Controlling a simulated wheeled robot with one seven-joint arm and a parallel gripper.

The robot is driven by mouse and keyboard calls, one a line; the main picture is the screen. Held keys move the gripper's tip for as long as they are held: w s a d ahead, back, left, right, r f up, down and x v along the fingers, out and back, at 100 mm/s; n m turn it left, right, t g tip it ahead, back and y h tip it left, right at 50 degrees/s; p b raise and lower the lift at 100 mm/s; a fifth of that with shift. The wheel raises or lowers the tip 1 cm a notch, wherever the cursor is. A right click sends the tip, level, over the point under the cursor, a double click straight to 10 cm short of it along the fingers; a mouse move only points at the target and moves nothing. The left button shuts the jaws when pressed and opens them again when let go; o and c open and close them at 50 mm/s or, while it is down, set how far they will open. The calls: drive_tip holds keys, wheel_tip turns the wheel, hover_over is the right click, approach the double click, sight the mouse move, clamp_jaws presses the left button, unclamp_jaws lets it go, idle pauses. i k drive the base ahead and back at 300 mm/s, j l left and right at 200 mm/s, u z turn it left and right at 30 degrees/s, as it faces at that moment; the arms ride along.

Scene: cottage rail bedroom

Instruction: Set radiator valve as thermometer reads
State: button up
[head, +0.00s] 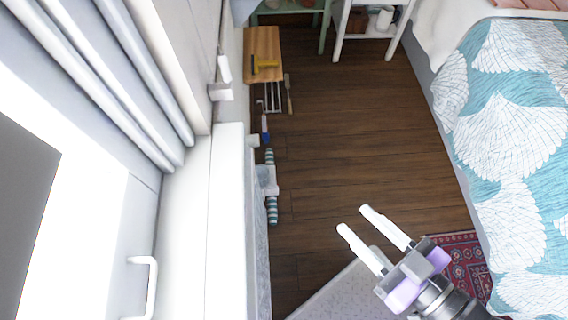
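My gripper (353,218) is in the lower middle of the head view, over the wooden floor. Its two white fingers are apart with nothing between them. I cannot make out a thermometer or its reading. I cannot clearly pick out the radiator valve. A pale upright panel (260,240), perhaps the radiator, shows edge-on below the white window sill (228,220). Small white fittings (267,180) sit near its far end, too small to identify. My gripper is to the right of these and apart from them.
A wooden bench or board (263,55) with a yellow-handled item stands along the left wall. A striped roll (271,190) is by the panel. A bed with a teal patterned cover (515,130) fills the right side. The wooden floor (350,130) between is clear.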

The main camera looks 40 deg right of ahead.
sight(272, 192)
drive_tip(key=k+l+u, duration=0.15)
drive_tip(key=l, duration=0.25)
drive_tip(key=k+l+u, duration=0.1)
drive_tip(key=k+l, duration=0.2)
drive_tip(key=k+l+u, duration=0.15)
drive_tip(key=l, duration=0.35)
drive_tip(key=k, duration=0.1)
